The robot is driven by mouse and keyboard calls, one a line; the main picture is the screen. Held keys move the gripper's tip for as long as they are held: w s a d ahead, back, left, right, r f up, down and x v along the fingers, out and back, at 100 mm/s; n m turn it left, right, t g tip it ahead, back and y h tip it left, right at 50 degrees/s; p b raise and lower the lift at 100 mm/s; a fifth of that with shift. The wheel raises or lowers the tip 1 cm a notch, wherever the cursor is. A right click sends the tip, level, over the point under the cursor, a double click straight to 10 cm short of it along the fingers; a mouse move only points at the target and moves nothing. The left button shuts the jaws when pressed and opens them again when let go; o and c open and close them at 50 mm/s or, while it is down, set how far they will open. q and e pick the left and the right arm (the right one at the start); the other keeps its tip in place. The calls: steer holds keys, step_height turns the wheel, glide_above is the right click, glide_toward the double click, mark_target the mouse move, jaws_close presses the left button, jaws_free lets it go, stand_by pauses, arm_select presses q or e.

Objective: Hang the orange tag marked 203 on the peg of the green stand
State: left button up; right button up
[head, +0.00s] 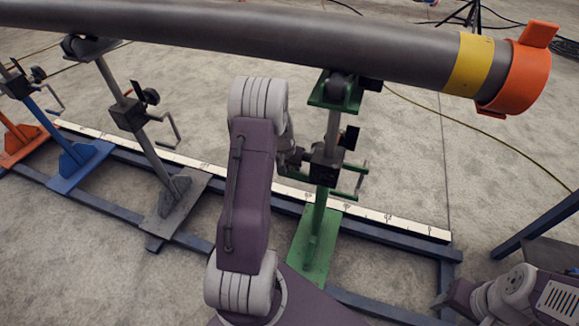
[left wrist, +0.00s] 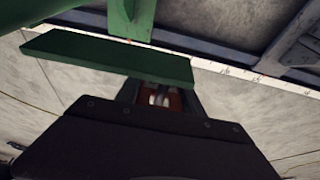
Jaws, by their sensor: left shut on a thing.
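The green stand (head: 315,240) stands under the pipe, right of centre in the head view. Its green parts, including a broad plate (left wrist: 110,57), cross the top of the left wrist view. My left gripper (left wrist: 158,94) is shut on a small orange piece (left wrist: 176,101), taken as the tag; its number cannot be read. In the head view my left arm hides most of this gripper, which is close to the stand's post. I cannot make out the peg clearly. My right arm is at the lower right; its gripper's (head: 447,298) opening cannot be made out.
The grey pipe (head: 250,35) with a yellow band (head: 469,64) and orange end collar (head: 517,75) runs above. Grey (head: 178,205), blue (head: 80,165) and orange (head: 18,143) stands are at left. A white measuring strip (head: 400,222) lies along the dark blue frame (head: 385,240).

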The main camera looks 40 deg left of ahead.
arm_select(q)
steer(key=o, duration=1.4)
steer(key=p+v, duration=0.4)
steer(key=v, duration=0.5)
steer(key=shift+r+p, duration=0.1)
steer(key=shift+p, duration=0.3)
